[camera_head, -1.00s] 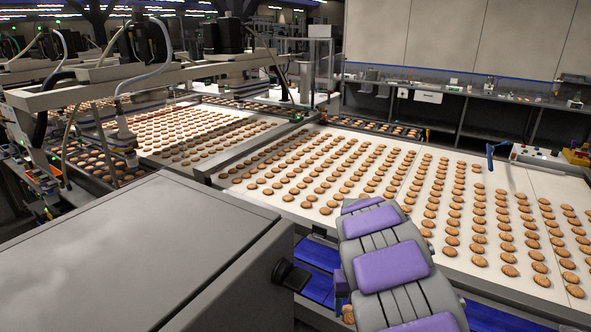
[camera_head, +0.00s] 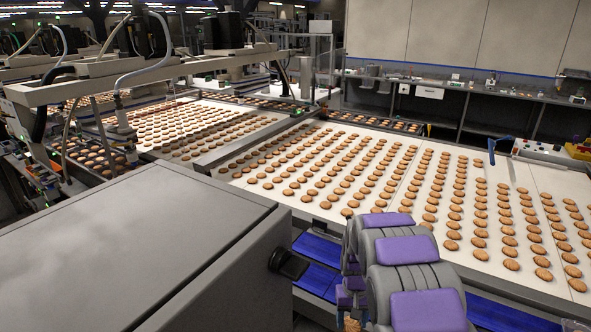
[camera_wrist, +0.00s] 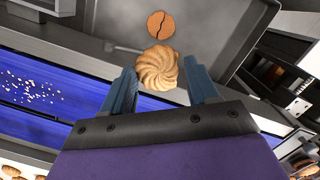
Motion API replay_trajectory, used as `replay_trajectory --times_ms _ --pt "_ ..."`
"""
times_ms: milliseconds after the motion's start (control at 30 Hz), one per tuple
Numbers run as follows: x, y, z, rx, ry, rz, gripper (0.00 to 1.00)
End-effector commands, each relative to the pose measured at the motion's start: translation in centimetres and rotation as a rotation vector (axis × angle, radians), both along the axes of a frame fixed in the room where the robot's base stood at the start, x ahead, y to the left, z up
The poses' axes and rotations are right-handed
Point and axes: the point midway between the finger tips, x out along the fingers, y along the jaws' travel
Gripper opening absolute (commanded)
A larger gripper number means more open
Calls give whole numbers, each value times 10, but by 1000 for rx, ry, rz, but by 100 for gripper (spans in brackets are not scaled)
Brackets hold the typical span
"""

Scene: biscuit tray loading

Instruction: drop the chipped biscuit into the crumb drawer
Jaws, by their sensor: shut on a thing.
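My gripper (camera_wrist: 160,76) shows in the wrist view, with one blue-grey finger on each side of a swirled golden biscuit (camera_wrist: 158,68). It is shut on this biscuit. The biscuit's lower part is hidden by the gripper, and I cannot make out a chip on it. Beyond it is an open grey metal tray, seemingly the crumb drawer (camera_wrist: 215,22). A flat brown round (camera_wrist: 160,23) with a dark crack across it shows there; I cannot tell whether it is a biscuit or a marking.
A blue belt (camera_wrist: 35,92) with pale crumbs runs left of the drawer in the wrist view. In the head view, a white conveyor (camera_head: 520,180) carries many biscuits in rows. A grey cabinet (camera_head: 120,240) with a black knob (camera_head: 287,263) fills the lower left.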

Motion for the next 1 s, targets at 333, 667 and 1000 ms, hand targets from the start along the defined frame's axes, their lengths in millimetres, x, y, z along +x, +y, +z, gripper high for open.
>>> replay_trajectory --times_ms 333,667,1000 --pt "0 0 -26 0 -1 0 48" --pt "0 0 -59 0 0 0 48" --pt "0 0 -61 0 -1 0 61"
